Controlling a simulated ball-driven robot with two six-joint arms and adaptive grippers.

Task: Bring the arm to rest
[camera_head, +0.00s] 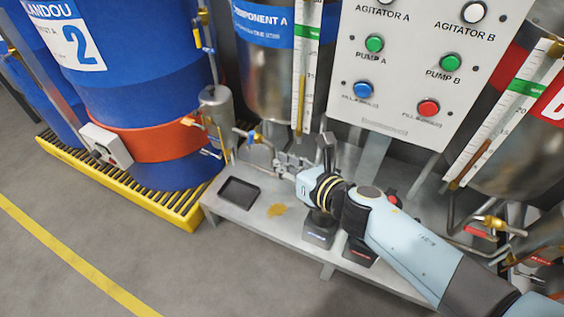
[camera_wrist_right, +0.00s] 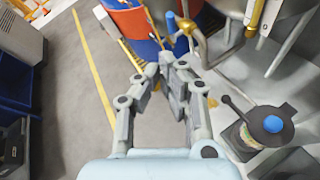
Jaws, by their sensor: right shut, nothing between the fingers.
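My right arm comes in from the lower right in the head view, over the grey bench (camera_head: 233,209). Its gripper (camera_head: 281,165) points left, and its fingers are shut and empty above the bench. In the right wrist view the fingertips (camera_wrist_right: 170,62) are together with nothing between them. My left gripper is not in view.
The control panel (camera_head: 430,60) with coloured buttons stands behind. A black tray (camera_head: 239,191) lies on the bench's left part. Blue drums (camera_head: 140,85) stand on a yellow grated pallet (camera_head: 180,213). Valves and pipes (camera_head: 495,224) are at right. The floor in front is clear.

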